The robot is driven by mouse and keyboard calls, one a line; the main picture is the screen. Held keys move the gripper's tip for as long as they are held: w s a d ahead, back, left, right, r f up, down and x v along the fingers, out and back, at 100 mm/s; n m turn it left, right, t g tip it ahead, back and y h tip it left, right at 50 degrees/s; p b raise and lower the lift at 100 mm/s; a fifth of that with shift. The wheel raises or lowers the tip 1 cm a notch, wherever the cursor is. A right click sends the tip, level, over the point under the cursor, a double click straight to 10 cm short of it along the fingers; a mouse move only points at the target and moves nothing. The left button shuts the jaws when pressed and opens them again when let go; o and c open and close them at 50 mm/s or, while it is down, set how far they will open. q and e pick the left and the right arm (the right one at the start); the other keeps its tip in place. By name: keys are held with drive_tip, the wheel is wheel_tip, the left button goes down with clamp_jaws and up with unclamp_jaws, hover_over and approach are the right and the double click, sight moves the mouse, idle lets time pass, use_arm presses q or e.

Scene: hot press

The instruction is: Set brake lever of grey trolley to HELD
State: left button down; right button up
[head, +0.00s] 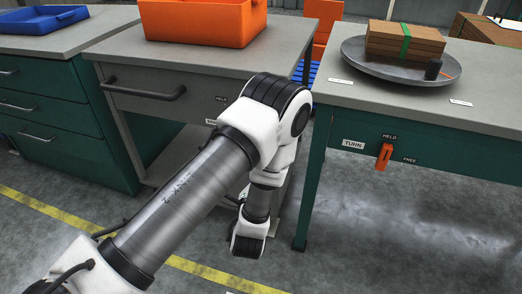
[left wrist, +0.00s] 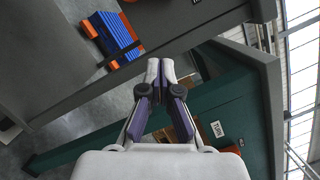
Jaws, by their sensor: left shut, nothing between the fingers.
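The grey trolley (head: 150,87) stands left of centre in the head view, with a drawer front and a bar handle (head: 144,91). A HELD label (head: 222,98) shows on its front, and a second label below it is partly covered by my left arm. I cannot see the trolley's brake lever; my arm hides that part of the front. My left gripper (left wrist: 166,70) shows in the left wrist view, its fingers together and empty. In the head view the left arm bends down between trolley and green bench, its gripper not discernible. My right gripper is not in view.
A green bench (head: 456,150) at right has its own orange lever (head: 384,156) beside TURN, HELD and FREE labels. A turntable (head: 359,62) with boxes (head: 404,42) stands on it. An orange crate (head: 200,22) sits on the trolley. Floor in front is clear.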

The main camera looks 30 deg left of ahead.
use_arm(q)
drive_tip(key=shift+d, duration=0.1)
drive_tip(key=w+a+r+b, duration=0.3)
drive_tip(key=w+a, duration=0.4)
drive_tip(key=w, duration=0.1)
drive_tip(key=shift+a+r, duration=0.15)
drive_tip(key=shift+a, duration=0.25)
drive_tip(key=shift+w, duration=0.1)
